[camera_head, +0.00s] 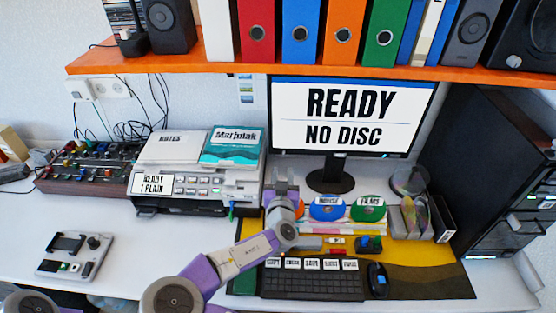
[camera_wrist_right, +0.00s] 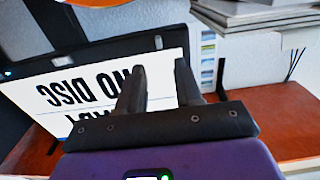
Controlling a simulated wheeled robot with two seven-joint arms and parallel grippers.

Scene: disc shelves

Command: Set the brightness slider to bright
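No slider marked as brightness can be made out in either view. The monitor (camera_head: 350,120) shows "READY" and "NO DISC"; its screen also shows upside down in the right wrist view (camera_wrist_right: 85,95). My right gripper (camera_head: 281,175) is raised in front of the gap between the printer and the monitor. In the right wrist view its two fingers (camera_wrist_right: 160,72) stand apart with nothing between them, so it is open and empty. My left gripper is out of view; only a purple arm part shows at the bottom left.
A printer (camera_head: 150,207) reads "READY 1 PLAIN". A grey control box (camera_head: 62,268) with a knob lies at the left, a mixer (camera_head: 60,182) behind it. A keyboard (camera_head: 312,283) and mouse (camera_head: 377,280) lie on the mat. An orange shelf (camera_head: 300,64) runs overhead. The front left desk is mostly clear.

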